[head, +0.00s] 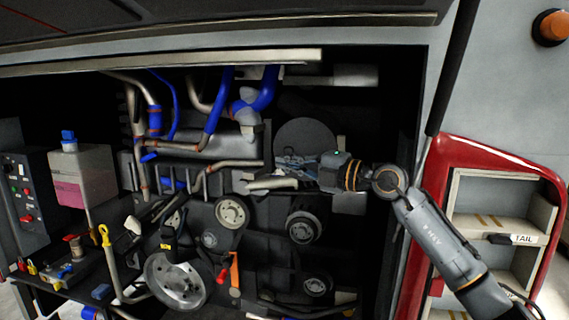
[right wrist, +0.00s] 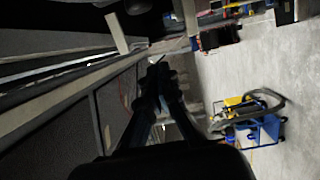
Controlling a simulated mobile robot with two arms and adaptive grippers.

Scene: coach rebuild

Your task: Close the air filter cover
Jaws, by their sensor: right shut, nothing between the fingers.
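A dark grey round disc (head: 305,137), which looks like the air filter cover, stands in the upper right of the engine bay in the head view. Its lower part is hidden behind my right gripper, and I cannot tell how far open it is. My right gripper (head: 280,170) is shut and empty, pointing left in front of the disc's lower edge. I cannot tell whether they touch. The right wrist view shows the dark fingers together (right wrist: 159,70), with no cover visible there. My left gripper is not in view.
Blue hoses (head: 219,98) and pipes run left of the disc. Several pulleys (head: 232,212) sit below. A white reservoir (head: 82,175) and control box (head: 24,195) stand left. A red-framed open compartment (head: 497,215) is at right. The right wrist view shows a blue cart (right wrist: 262,130) on the floor.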

